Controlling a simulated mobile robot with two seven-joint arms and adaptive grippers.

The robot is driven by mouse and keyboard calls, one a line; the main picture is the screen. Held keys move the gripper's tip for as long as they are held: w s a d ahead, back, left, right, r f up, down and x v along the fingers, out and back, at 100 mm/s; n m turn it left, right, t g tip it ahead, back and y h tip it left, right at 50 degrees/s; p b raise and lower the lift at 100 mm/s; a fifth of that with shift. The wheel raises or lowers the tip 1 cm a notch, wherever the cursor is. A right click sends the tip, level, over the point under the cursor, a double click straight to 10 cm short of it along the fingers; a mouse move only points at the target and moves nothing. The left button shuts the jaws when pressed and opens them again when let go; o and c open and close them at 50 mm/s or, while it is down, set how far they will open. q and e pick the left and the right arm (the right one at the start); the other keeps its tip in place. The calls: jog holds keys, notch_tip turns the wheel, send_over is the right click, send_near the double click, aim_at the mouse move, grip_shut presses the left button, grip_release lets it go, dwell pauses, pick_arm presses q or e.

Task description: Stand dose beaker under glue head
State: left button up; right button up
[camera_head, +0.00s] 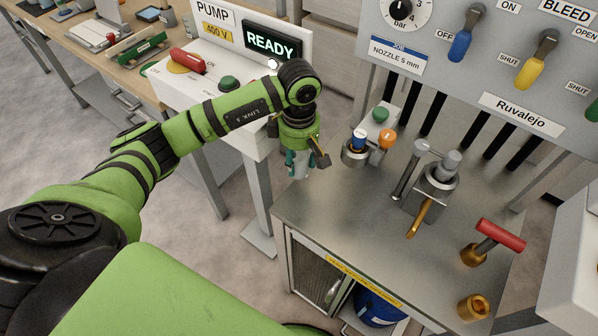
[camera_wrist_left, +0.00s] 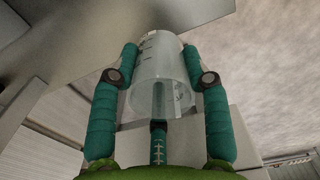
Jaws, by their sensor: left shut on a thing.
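My left gripper (camera_head: 303,160) is shut on a clear beaker (camera_head: 299,172). In the left wrist view the clear beaker (camera_wrist_left: 158,65), with dark graduation marks, lies between the two teal finger pads of the left gripper (camera_wrist_left: 160,76). I cannot tell for sure which fitting is the glue head. My right gripper is not in view.
The metal bench (camera_head: 335,218) has bare room at its front left. On it stand a blue-and-orange-topped fitting (camera_head: 355,150), a grey clamp-like device (camera_head: 432,187) with a brass lever, a red-handled valve (camera_head: 498,235) and a brass cup (camera_head: 472,306). A pump box (camera_head: 262,100) stands left.

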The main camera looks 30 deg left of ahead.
aim_at(299, 173)
pick_arm(q)
jog(key=shift+f, duration=1.15)
notch_tip(299, 173, down, 3)
jog(key=shift+r+p, duration=0.1)
jog(key=shift+p, duration=0.45)
jog(key=shift+f+b, duration=0.3)
jog(key=o, duration=1.3)
jog(key=shift+r, duration=0.1)
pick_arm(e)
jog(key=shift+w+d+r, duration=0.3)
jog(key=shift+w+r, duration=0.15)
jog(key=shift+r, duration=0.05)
